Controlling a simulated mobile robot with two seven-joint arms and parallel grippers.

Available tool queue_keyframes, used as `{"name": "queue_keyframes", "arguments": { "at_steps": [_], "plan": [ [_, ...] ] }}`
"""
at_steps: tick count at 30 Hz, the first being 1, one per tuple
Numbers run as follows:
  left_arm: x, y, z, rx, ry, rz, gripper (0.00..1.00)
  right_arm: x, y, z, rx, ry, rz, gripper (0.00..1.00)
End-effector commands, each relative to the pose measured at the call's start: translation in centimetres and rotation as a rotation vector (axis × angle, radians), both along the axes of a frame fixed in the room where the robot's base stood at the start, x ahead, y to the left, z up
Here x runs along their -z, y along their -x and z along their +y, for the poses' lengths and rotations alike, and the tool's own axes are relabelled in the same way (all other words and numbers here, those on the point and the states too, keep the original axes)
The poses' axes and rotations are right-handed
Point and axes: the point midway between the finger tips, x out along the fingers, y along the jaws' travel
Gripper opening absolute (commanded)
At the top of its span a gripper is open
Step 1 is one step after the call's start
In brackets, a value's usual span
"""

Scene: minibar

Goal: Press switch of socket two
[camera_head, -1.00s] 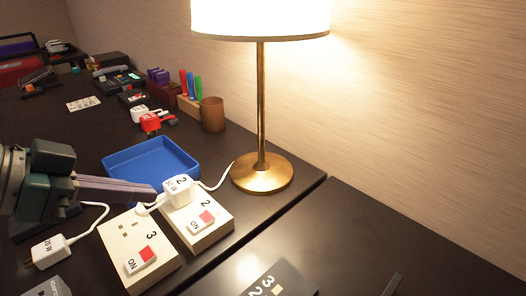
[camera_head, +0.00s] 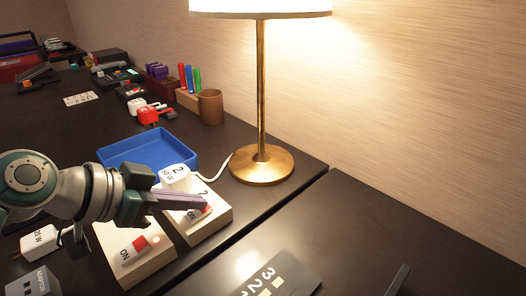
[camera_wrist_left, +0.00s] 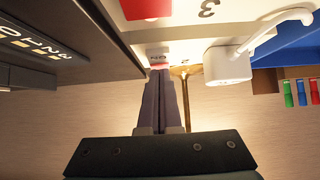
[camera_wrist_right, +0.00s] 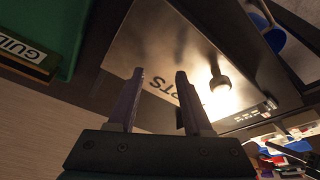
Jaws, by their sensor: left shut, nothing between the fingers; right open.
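Socket two (camera_head: 220,215) is a cream block with a white plug marked 2 (camera_head: 174,177) in it and a white switch with a red patch (camera_head: 196,214). My left gripper (camera_head: 205,204) is shut and empty, its fingertips over that switch and hiding part of it. I cannot tell whether the tips touch the switch. In the left wrist view the shut fingers (camera_wrist_left: 160,76) point at the switch. Socket three (camera_head: 150,250) stands beside it on the left, with its own red-patched switch (camera_head: 140,244). My right gripper (camera_wrist_right: 158,74) is open and empty, away from the sockets.
A brass lamp (camera_head: 261,165) stands behind socket two on the right. A blue tray (camera_head: 150,150) lies behind the sockets. A loose 20 W plug (camera_head: 40,242) is at the left. A dark numbered box (camera_head: 275,282) lies at the front.

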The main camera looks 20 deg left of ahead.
Motion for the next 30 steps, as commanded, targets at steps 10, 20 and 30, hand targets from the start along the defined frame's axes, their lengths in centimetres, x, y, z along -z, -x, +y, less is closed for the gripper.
{"name": "queue_keyframes", "arguments": {
  "at_steps": [10,20,30],
  "plan": [
    [0.3,-0.1,-0.1,0.002,-0.014,0.037,0.0,-0.7,0.0,0.0,0.0,0.0,-0.002,0.5],
    [0.1,-0.7,-0.3,0.001,-0.013,0.036,0.0,-0.8,0.0,0.0,0.0,0.0,-0.001,0.5],
    [-0.2,-1.6,-0.7,0.001,-0.013,0.037,0.0,-0.9,0.0,0.0,-0.001,0.001,0.0,0.5]
  ]
}}
